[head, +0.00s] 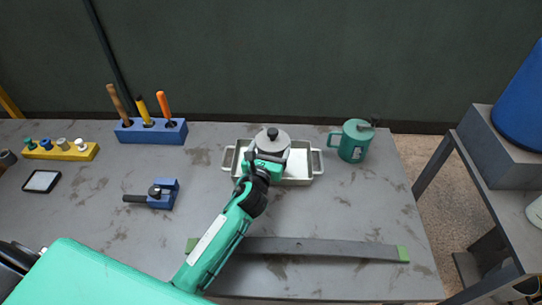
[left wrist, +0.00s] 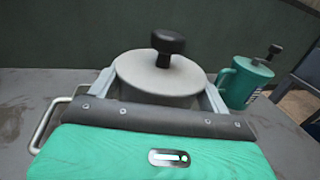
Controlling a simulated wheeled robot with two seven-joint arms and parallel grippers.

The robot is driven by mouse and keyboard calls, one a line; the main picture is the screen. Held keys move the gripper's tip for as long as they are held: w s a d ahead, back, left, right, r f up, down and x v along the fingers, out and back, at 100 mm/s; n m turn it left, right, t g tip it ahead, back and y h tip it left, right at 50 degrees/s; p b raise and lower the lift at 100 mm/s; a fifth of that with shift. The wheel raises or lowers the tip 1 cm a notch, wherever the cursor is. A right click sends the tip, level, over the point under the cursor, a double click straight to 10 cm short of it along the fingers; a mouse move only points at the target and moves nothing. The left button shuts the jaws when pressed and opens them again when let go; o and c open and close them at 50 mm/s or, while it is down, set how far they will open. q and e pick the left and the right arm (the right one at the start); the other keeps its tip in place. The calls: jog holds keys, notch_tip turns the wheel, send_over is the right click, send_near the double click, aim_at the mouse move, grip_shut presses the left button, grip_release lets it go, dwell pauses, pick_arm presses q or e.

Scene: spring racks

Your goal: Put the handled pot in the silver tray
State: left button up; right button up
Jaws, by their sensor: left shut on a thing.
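The handled pot (head: 271,139) is pale grey with a round lid and a black knob. It also shows in the left wrist view (left wrist: 158,78), between the two fingers. The silver tray (head: 299,178) is a rectangular dish with a loop handle at each end, on the table. My left gripper (head: 270,157) is shut on the pot, which is upright and over or inside the tray. The gripper hides the pot's lower part, so I cannot tell if it touches the tray floor. In the left wrist view one tray handle (left wrist: 45,125) shows at the left. My right gripper is not in view.
A green mug-like can (head: 354,142) stands right of the tray. A blue block (head: 150,134) holding upright tools is at the back left. A blue vise-like piece (head: 163,194) lies left of my arm. A long grey strip (head: 320,248) with green ends lies near the front.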

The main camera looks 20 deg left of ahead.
pick_arm(q)
jog(key=shift+f+b, duration=0.4)
jog(key=shift+f, duration=1.3)
